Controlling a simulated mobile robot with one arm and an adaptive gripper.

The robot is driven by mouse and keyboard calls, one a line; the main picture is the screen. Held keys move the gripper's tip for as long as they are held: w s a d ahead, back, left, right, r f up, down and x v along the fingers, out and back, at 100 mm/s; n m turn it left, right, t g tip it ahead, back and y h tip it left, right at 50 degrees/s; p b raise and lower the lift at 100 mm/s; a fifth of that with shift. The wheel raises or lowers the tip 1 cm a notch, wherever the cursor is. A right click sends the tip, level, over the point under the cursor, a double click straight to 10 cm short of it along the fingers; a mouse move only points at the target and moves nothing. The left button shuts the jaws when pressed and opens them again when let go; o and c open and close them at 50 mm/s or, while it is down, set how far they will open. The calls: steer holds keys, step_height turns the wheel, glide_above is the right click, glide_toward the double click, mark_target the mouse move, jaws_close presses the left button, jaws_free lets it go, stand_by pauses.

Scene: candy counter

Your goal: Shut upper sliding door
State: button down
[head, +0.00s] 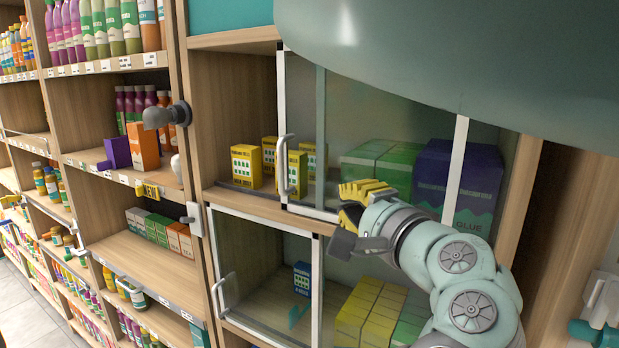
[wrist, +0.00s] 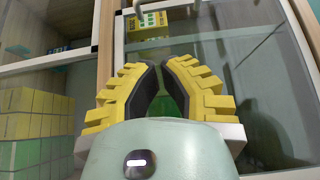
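The upper sliding door (head: 388,115) is a glass pane in a white frame, with a white bar handle (head: 285,166) on its left edge. It covers the middle and right of the upper compartment, leaving an uncovered gap at the left. My gripper (head: 352,205), with yellow ridged fingers, is in front of the door's lower edge, right of and below the handle. In the wrist view, my gripper (wrist: 159,72) has a narrow gap between its dark finger pads and nothing visible in it. Whether it touches the glass cannot be told.
Yellow boxes (head: 246,166), green boxes (head: 380,160) and a purple box (head: 457,184) stand in the upper compartment. A lower glass door (head: 260,265) with its own handle (head: 222,292) is below. Open shelves with bottles and boxes are at the left.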

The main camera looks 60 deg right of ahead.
glide_toward(293, 181)
steer(key=shift+w+d+r, duration=0.3)
steer(key=shift+d+r, duration=0.15)
steer(key=shift+d, duration=0.15)
steer(key=shift+w+d+r, duration=0.25)
steer(key=shift+d+r, duration=0.2)
steer(key=shift+d, duration=0.2)
steer(key=shift+w+a+r+p, duration=0.15)
steer(key=shift+w+p, duration=0.3)
steer(key=shift+w, duration=0.6)
steer(key=shift+w+a+p, duration=0.2)
steer(key=shift+w+p, duration=0.25)
steer(key=shift+w, duration=0.25)
steer(key=shift+w+a+f, duration=0.1)
steer(key=shift+w+f, duration=0.1)
steer(key=shift+w, duration=0.1)
steer(key=shift+w, duration=0.45)
steer(key=w+a+b, duration=0.2)
steer(key=w, duration=1.9)
steer(key=shift+w+b, duration=0.35)
